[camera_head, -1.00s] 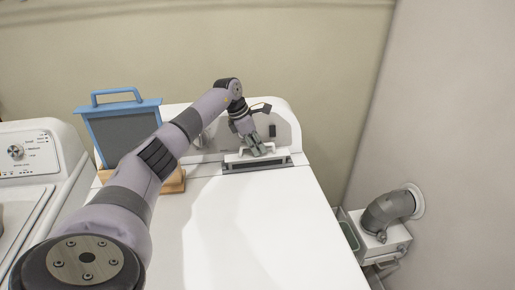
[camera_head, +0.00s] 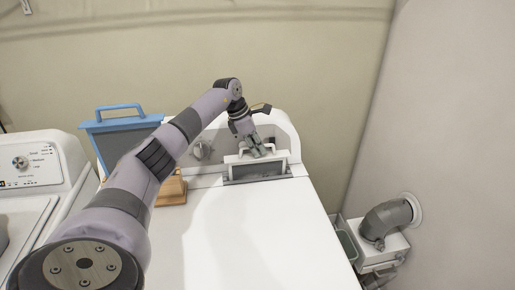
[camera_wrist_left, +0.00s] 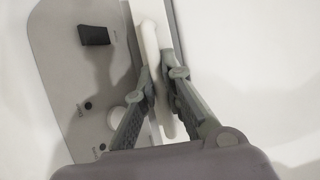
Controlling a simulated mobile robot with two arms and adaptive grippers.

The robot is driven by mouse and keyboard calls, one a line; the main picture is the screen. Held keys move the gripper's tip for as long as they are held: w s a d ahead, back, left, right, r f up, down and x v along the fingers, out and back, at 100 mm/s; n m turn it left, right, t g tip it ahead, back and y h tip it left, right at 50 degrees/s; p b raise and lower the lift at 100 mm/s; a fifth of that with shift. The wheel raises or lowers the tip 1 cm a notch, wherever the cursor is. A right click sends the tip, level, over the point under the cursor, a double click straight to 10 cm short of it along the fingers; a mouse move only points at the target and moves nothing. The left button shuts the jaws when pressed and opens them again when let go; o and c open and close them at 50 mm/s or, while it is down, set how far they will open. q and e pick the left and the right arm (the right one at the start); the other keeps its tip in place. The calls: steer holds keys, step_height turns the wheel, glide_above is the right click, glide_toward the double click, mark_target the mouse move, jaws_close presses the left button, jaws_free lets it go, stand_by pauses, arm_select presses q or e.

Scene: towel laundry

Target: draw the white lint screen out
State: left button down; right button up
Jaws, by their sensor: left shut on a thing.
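The white lint screen (camera_head: 238,160) stands partly up out of the slot (camera_head: 230,182) at the back of the white dryer top, with a strip of grey mesh showing below its white top bar. My left gripper (camera_head: 257,152) is shut on the screen's white handle. In the left wrist view the two fingers (camera_wrist_left: 160,85) close on the white handle (camera_wrist_left: 152,45) from both sides. The lower part of the screen is hidden in the slot. My right gripper is not in view.
A blue-framed screen (camera_head: 122,137) stands in a wooden stand (camera_head: 172,190) left of the slot. A washer (camera_head: 32,165) stands at the left. A vent duct (camera_head: 385,220) is at the right wall. The dryer top (camera_head: 235,240) in front is clear.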

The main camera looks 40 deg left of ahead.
arm_select(q)
steer(key=shift+r+p, duration=2)
steer(key=shift+r, duration=1.1)
step_height(320, 180, up, 7)
steer(key=p, duration=0.5)
steer(key=shift+r+p, duration=0.1)
steer(key=shift+p, duration=0.25)
step_height(320, 180, up, 7)
steer(key=p, duration=0.5)
